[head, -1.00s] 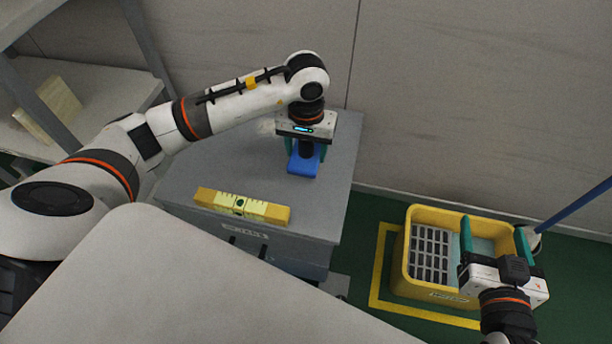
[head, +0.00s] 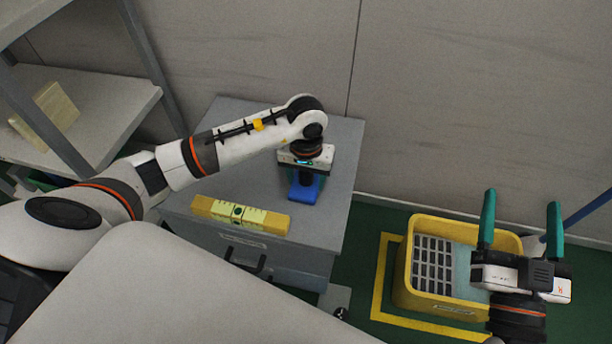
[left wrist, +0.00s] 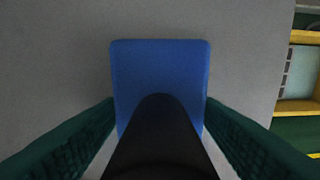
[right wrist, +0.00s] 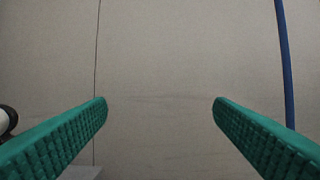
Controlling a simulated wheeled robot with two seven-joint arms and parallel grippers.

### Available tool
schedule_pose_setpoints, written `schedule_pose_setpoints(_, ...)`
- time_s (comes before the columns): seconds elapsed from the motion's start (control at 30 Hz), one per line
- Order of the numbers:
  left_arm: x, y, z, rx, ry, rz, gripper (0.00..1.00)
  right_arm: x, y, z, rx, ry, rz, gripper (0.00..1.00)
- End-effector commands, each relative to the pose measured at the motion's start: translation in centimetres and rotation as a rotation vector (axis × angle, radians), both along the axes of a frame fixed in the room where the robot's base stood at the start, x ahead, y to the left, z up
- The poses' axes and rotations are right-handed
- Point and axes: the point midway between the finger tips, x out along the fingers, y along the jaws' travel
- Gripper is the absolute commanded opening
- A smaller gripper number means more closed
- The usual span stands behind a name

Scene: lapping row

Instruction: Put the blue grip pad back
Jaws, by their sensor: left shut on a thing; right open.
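The blue grip pad (head: 303,192) is a flat blue block with a black handle (left wrist: 160,130) standing up from it. My left gripper (head: 306,177) points down and is shut on the handle; in the left wrist view the blue plate (left wrist: 160,70) shows beyond the handle, between the green fingers. I cannot tell whether the pad touches the cabinet top. My right gripper (head: 521,200) is open and empty above the yellow crate; the right wrist view shows only wall between its fingers.
A yellow level (head: 240,215) lies along the cabinet's front edge. A yellow crate (head: 402,285) with a grey slotted piece (head: 432,265) stands on the green floor at right. A shelf (head: 100,110) with a pale yellow block (head: 45,115) is at left. A blue pole (head: 590,208) is far right.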

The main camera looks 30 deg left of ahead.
Motion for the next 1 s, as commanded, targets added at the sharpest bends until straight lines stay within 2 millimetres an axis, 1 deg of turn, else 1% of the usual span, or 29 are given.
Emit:
schedule_pose_setpoints(0.2,0.0,0.0,-0.2,0.0,-0.001,0.0,0.37,-0.2,0.0,0.6,0.011,-0.042,0.002,0.76)
schedule_pose_setpoints(0.23,0.0,0.0,-0.2,0.0,-0.001,0.0,0.6,-0.2,0.0,0.7,0.013,-0.048,0.002,0.76)
schedule_pose_setpoints(0.3,0.0,0.0,-0.2,0.0,-0.001,0.0,0.72,-0.2,0.0,0.8,0.014,-0.052,0.002,0.76)
schedule_pose_setpoints(0.37,0.0,0.0,-0.2,0.0,-0.001,0.0,0.8,-0.2,0.0,0.8,0.013,-0.051,0.002,0.76)
schedule_pose_setpoints(0.7,0.0,0.0,-0.1,0.0,0.0,0.0,0.8,-0.1,0.1,0.7,0.012,-0.04,0.002,0.76)
schedule_pose_setpoints(0.77,0.0,0.0,0.1,0.0,0.0,0.0,0.8,0.0,0.1,0.3,0.004,-0.011,0.002,0.76)
schedule_pose_setpoints(0.8,0.0,0.0,0.2,0.0,0.001,0.0,0.8,0.1,0.0,-0.2,-0.005,0.022,0.0,0.76)
schedule_pose_setpoints(0.87,0.1,0.0,1.2,0.001,-0.004,0.0,0.8,0.2,-0.1,-0.9,-0.019,0.073,-0.003,0.76)
schedule_pose_setpoints(1.0,0.1,0.0,3.7,0.001,-0.004,-0.001,0.8,0.4,-0.4,-3.2,-0.059,0.227,-0.013,0.76)
